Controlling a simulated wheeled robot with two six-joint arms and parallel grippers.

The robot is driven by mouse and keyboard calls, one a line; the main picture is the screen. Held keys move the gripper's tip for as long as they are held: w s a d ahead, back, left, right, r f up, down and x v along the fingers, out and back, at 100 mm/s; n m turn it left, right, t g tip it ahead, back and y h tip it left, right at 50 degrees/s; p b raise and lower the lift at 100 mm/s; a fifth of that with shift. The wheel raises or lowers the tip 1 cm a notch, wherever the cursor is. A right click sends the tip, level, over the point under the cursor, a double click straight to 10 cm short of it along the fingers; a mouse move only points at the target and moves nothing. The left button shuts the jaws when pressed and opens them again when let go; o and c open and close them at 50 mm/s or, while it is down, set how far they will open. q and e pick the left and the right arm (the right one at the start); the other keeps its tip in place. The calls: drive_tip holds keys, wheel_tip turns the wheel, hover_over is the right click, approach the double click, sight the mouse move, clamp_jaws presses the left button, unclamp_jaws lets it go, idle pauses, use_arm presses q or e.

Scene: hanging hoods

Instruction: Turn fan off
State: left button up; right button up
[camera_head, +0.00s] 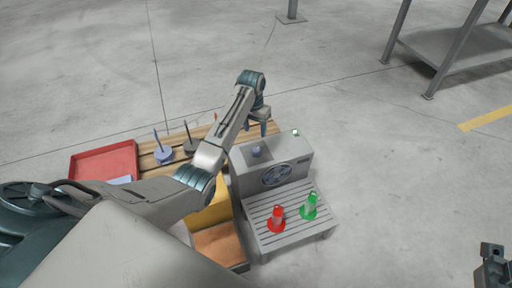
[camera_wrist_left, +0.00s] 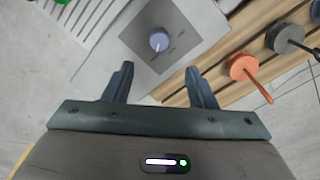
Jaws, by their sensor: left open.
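The fan unit (camera_head: 300,165) is a grey box with a round fan grille (camera_head: 277,175) on its front. A blue-grey knob (camera_head: 256,152) sits on a darker panel on its top. The knob (camera_wrist_left: 160,41) also shows in the left wrist view, with small marks around it, ahead of the fingertips. My left gripper (camera_head: 257,128) is above and behind the knob, open and empty. In the left wrist view its two fingers (camera_wrist_left: 158,68) are apart and not touching the knob. My right gripper (camera_head: 493,258) is at the lower right edge, far from the fan; its jaws are unclear.
A small green light (camera_head: 295,132) is on the box's top. A slatted grey bench (camera_head: 285,235) in front holds a red piece (camera_head: 277,218) and a green piece (camera_head: 310,207). A wooden pallet with pegged discs (camera_head: 164,154) and a red tray (camera_head: 104,162) lie left.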

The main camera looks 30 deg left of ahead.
sight(256, 149)
use_arm(q)
drive_tip(key=f+b, duration=0.1)
drive_tip(key=f, duration=0.2)
drive_tip(key=f+b, duration=0.1)
drive_tip(key=f, duration=0.3)
drive_tip(key=f+b, duration=0.1)
drive_tip(key=f, duration=0.2)
drive_tip(key=shift+d+f+b, duration=0.25)
drive_tip(key=shift+d+b, duration=0.05)
drive_tip(key=shift+b, duration=0.1)
drive_tip(key=c, duration=1)
